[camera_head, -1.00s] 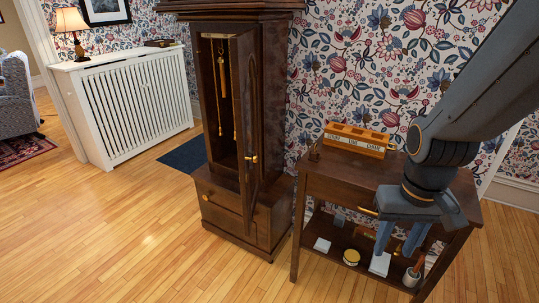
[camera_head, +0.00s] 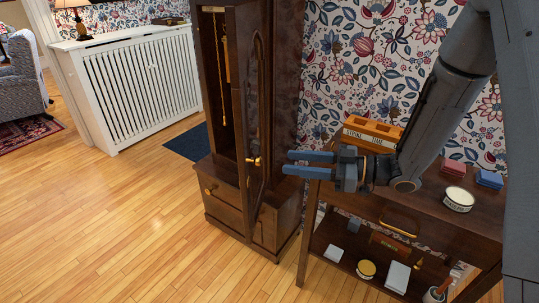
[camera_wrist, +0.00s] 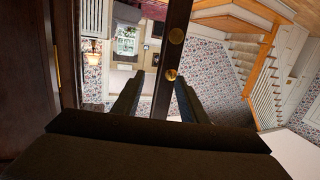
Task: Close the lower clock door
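The tall clock door (camera_head: 257,105), dark wood with a brass knob (camera_head: 253,161), stands swung open from the clock case (camera_head: 222,70), seen nearly edge-on. The case interior with a hanging chain shows to its left. My gripper (camera_head: 288,162) is open and empty, its blue fingers pointing left toward the door at about knob height, with a small gap seen in the head view. In the wrist view the door's edge (camera_wrist: 173,55) and two brass fittings (camera_wrist: 171,75) appear between the fingers; I cannot tell whether they touch.
A side table (camera_head: 465,218) stands right of the clock, holding an orange box (camera_head: 372,134), a round tin (camera_head: 459,198) and small boxes; its shelf holds more items. A white radiator cover (camera_head: 125,90) and blue mat (camera_head: 187,145) are at left. Open wooden floor (camera_head: 120,220) lies in front.

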